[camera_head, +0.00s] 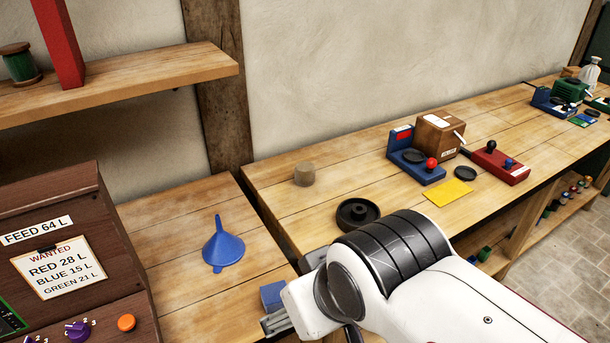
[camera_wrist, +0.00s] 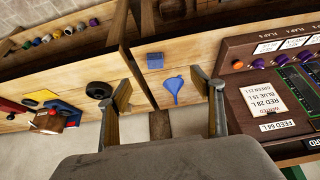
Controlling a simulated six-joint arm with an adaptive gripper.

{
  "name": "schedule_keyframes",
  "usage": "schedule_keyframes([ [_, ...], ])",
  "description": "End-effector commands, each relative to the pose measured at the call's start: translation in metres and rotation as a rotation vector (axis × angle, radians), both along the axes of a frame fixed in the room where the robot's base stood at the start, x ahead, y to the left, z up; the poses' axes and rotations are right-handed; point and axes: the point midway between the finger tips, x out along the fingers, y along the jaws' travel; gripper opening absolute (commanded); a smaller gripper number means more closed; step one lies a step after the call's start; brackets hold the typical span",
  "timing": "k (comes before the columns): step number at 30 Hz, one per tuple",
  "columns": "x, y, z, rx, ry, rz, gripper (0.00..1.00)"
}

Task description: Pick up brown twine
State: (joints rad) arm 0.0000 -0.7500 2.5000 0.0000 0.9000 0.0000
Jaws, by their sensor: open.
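A short tan-brown cylinder, which looks like the brown twine (camera_head: 304,175), stands on the wooden bench near the wall in the head view. I cannot make it out in the wrist view, where my left-hand finger covers part of the bench. My gripper (camera_head: 277,324) is low in the head view, nearer the camera than the twine and to its left, partly hidden by my wrist. In the wrist view my gripper (camera_wrist: 161,98) is open, its fingers wide apart with nothing between them held.
A blue funnel (camera_head: 223,245) and a blue block (camera_head: 272,294) are on the left bench, near my gripper. A black round dish (camera_head: 357,213) sits right of the twine. A brown box (camera_head: 438,134) and red device (camera_head: 495,166) stand further right. A gap separates the benches.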

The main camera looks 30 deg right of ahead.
Motion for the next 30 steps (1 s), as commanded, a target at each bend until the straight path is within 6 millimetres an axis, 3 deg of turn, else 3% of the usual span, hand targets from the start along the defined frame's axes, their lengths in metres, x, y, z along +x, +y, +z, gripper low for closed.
schedule_keyframes([
  [8, 0.005, -0.001, 0.001, 0.0, -0.005, -0.004, 0.66],
  [13, 0.024, -0.005, 0.005, -0.003, -0.023, -0.018, 0.66],
  [30, 0.149, -0.039, 0.019, -0.022, -0.153, -0.095, 0.66],
])
